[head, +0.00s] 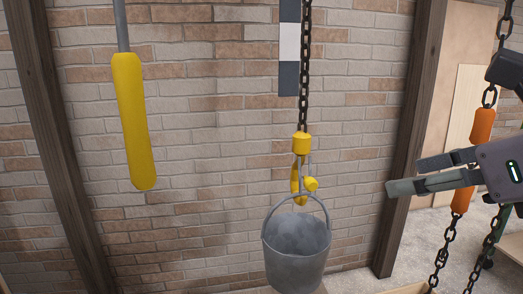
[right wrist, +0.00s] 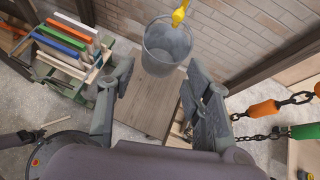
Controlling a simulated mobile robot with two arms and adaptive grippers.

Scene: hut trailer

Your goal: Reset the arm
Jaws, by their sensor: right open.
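My right gripper (head: 418,177) is at the right of the head view, its fingers pointing left and apart. In the right wrist view the right gripper (right wrist: 160,95) is open and empty. A grey metal bucket (head: 297,252) hangs by its handle from a yellow hook (head: 300,180) on a dark chain (head: 305,70). In the right wrist view the bucket (right wrist: 166,45) is ahead of the fingers, apart from them. My left gripper is not in the head view.
A yellow bar (head: 134,122) hangs at the left before a brick wall (head: 220,90). An orange-sleeved chain (head: 484,126) hangs behind my right gripper. In the right wrist view, a wooden surface (right wrist: 150,95) is below, and a rack of coloured slats (right wrist: 65,45) stands at the left.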

